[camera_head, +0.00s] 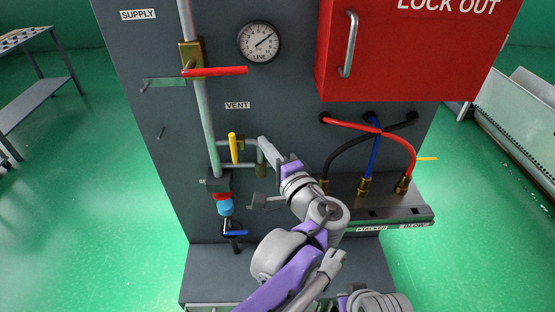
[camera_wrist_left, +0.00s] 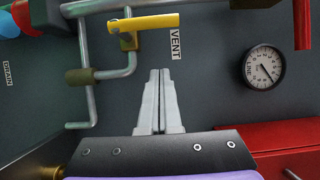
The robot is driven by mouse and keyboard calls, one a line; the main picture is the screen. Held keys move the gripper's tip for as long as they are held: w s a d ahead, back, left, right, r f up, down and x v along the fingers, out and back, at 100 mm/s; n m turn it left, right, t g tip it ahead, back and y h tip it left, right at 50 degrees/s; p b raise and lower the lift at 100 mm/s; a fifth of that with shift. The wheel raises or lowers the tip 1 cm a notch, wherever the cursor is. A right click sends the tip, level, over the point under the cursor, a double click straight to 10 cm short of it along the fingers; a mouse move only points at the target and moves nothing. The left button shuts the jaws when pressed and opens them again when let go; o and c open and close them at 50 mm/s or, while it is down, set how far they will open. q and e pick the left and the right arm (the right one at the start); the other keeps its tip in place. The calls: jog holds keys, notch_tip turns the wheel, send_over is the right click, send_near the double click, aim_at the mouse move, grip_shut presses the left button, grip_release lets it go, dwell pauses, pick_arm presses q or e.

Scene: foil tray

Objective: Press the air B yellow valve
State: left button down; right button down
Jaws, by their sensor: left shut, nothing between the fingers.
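A yellow valve handle (camera_head: 233,147) stands upright on the vent pipe, below the VENT label; it also shows in the left wrist view (camera_wrist_left: 143,23), lying across above the fingertips. No label reading air B is legible. Another small yellow piece (camera_head: 427,158) sticks out at the panel's right side, past the hoses. My left gripper (camera_head: 263,143) is in front of the panel, just right of the vent handle. In the left wrist view its fingers (camera_wrist_left: 160,72) are together and empty, apart from the handle.
A red lockout box (camera_head: 420,60) juts out at upper right, beside a pressure gauge (camera_head: 259,42). A red supply handle (camera_head: 215,71) and a blue handle (camera_head: 235,233) share the left pipe. Hoses (camera_head: 400,145) run above a grey ledge (camera_head: 390,218). Green floor lies around.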

aim_at(234, 149)
pick_arm(q)
jog(key=shift+s+a, duration=0.2)
jog(key=shift+a, duration=1.85)
pick_arm(e)
jog(key=shift+w+r, duration=0.1)
jog(key=shift+r, duration=0.25)
pick_arm(q)
jog(key=shift+a+r+n+p, duration=0.2)
jog(key=shift+n+p, duration=0.2)
jog(key=shift+p, duration=0.2)
pick_arm(e)
jog(key=shift+w+a+r, duration=0.2)
jog(key=shift+r, duration=0.3)
pick_arm(q)
jog(key=shift+g, duration=0.3)
pick_arm(e)
jog(key=shift+a+r, duration=0.1)
jog(key=shift+r, duration=0.2)
